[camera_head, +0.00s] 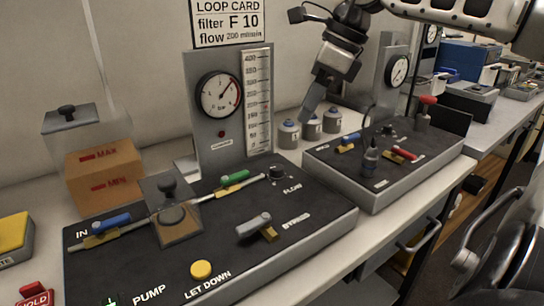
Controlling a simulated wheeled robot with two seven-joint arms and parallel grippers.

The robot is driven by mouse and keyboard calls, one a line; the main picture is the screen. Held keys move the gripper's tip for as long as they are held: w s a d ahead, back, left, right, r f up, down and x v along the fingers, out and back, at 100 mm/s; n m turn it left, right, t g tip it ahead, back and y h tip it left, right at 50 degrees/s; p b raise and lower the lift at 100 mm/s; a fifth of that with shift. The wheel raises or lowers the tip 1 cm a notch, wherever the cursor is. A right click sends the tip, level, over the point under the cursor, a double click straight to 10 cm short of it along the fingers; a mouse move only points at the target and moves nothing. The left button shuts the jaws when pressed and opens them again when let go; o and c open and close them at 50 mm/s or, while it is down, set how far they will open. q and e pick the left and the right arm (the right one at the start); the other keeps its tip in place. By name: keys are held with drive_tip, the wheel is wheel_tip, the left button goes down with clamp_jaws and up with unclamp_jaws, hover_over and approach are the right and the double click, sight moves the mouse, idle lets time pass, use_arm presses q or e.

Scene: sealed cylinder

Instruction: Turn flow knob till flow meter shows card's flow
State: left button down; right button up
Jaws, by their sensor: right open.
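The loop card (229,22) on the back wall reads filter F 10 and flow 200 ml/min. The flow meter (258,100) is a tall white scale on the upright panel behind the console; its float is too small to read. The dark flow knob (277,173) sits on the console's back right, beside the FLOW label. My right gripper (309,108) comes in from the top right, is open, and hangs above and behind the knob, apart from it. My left gripper is out of view.
The black console (140,262) also has a blue valve (110,222), a green valve (235,178), a grey bypass lever (254,224) and a yellow button (201,270). A round gauge (220,94) is beside the meter. Small grey canisters (289,133) stand behind. A second console (390,170) is to the right.

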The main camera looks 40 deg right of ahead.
sight(278, 167)
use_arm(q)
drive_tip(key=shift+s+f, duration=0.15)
use_arm(e)
drive_tip(key=x, duration=1.4)
drive_tip(key=shift+s+f, duration=0.1)
drive_tip(key=shift+s, duration=0.05)
drive_tip(key=c, duration=1)
drive_tip(key=shift+o, duration=0.2)
drive_tip(key=m+b, duration=0.1)
drive_tip(key=b, duration=0.2)
drive_tip(key=shift+f, duration=0.25)
drive_tip(key=shift+m+h+b, duration=0.3)
drive_tip(key=shift+b, duration=0.15)
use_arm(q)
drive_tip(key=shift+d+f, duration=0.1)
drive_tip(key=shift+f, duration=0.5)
use_arm(e)
drive_tip(key=shift+r, duration=0.25)
